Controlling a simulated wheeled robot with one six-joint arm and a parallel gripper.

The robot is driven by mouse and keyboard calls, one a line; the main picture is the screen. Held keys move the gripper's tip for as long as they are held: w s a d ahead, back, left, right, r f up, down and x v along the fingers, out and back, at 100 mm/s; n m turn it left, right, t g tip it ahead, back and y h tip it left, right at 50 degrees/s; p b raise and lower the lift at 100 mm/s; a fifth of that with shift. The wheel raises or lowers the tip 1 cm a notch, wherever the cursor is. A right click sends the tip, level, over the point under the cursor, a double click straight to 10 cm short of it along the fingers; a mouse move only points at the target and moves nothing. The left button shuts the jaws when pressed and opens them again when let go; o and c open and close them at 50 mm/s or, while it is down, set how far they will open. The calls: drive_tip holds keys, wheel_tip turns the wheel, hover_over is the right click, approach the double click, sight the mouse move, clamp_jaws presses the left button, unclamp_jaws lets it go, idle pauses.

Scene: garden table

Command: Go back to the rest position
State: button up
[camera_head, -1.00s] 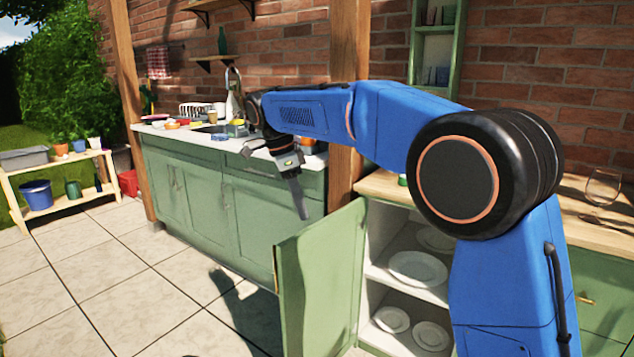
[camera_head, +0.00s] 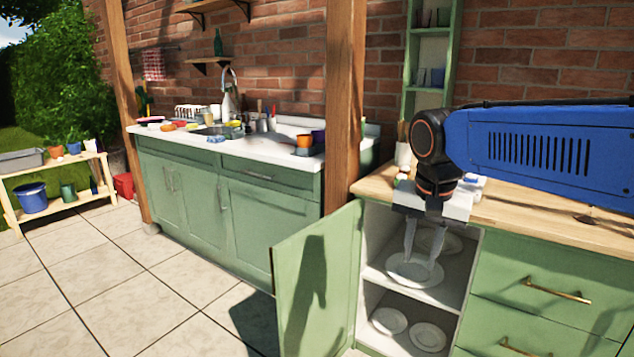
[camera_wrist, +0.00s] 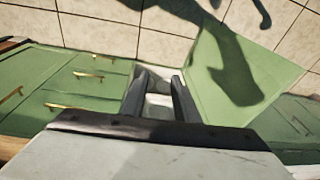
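My gripper (camera_head: 422,262) hangs fingers down in front of the open cupboard in the head view. Its two fingers are apart with nothing between them. The wrist view also shows the two fingers (camera_wrist: 160,88) apart and empty, pointing down past the counter edge.
The green cupboard door (camera_head: 318,280) stands open to the left of my gripper. The wooden counter (camera_head: 540,205) is close by. A sink counter (camera_head: 265,149) with dishes stands further left. The tiled floor (camera_head: 130,285) is clear.

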drive_tip(key=s+d+f+n+t, duration=0.1)
drive_tip(key=s+d+f+n, duration=0.2)
drive_tip(key=s+f, duration=0.3)
drive_tip(key=s+d+f+n+t, duration=0.1)
drive_tip(key=s+d+f+n, duration=0.2)
drive_tip(key=s, duration=0.8)
wheel_tip(320, 180, down, 4)
drive_tip(key=shift+d+r+t, duration=0.1)
drive_tip(key=shift+d+t, duration=0.2)
drive_tip(key=shift+d, duration=0.8)
drive_tip(key=shift+w+a, duration=0.15)
